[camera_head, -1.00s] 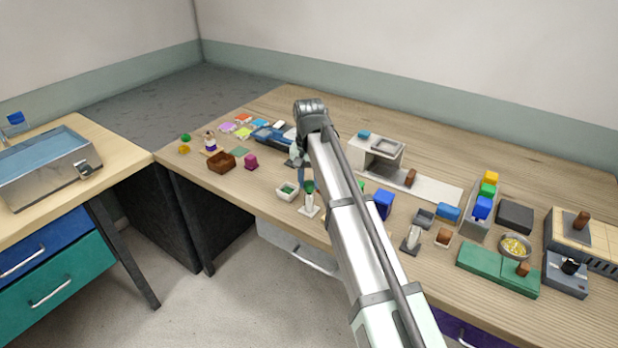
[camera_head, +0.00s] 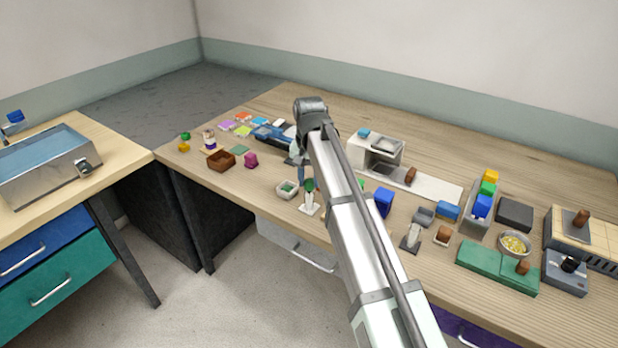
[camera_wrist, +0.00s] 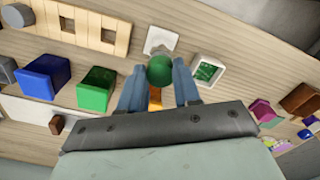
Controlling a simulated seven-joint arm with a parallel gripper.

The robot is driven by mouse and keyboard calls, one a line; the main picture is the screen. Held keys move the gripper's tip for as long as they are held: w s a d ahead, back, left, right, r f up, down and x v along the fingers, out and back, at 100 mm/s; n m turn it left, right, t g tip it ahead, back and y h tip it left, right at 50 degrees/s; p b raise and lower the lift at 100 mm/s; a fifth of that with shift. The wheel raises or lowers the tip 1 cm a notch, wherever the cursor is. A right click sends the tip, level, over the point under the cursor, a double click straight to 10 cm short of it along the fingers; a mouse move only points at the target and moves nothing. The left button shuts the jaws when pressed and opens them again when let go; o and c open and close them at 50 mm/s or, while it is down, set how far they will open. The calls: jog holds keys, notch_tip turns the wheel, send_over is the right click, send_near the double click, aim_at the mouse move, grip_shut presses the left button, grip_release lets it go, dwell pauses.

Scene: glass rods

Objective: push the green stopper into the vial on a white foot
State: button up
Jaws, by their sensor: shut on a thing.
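The green stopper (camera_wrist: 159,70) is a round green knob between the two blue-grey fingers of my gripper (camera_wrist: 160,78). My gripper is shut on it. The white foot (camera_wrist: 161,40) shows just beyond the stopper in the wrist view. In the head view the stopper (camera_head: 309,185) is at the top of the pale upright vial on its white foot (camera_head: 309,211). The stopper hides the vial's mouth in the wrist view. I cannot tell how deep the stopper sits.
A small white tray (camera_head: 288,190) with a green inside stands just left of the vial. A blue block (camera_head: 384,203) and a green block (camera_wrist: 96,89) stand on the other side. A brown box (camera_head: 221,161) and a magenta block (camera_head: 251,160) lie further left.

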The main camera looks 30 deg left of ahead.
aim_at(309, 181)
jog(key=shift+f, duration=0.6)
jog(key=o, duration=0.7)
jog(key=shift+r, duration=5.5)
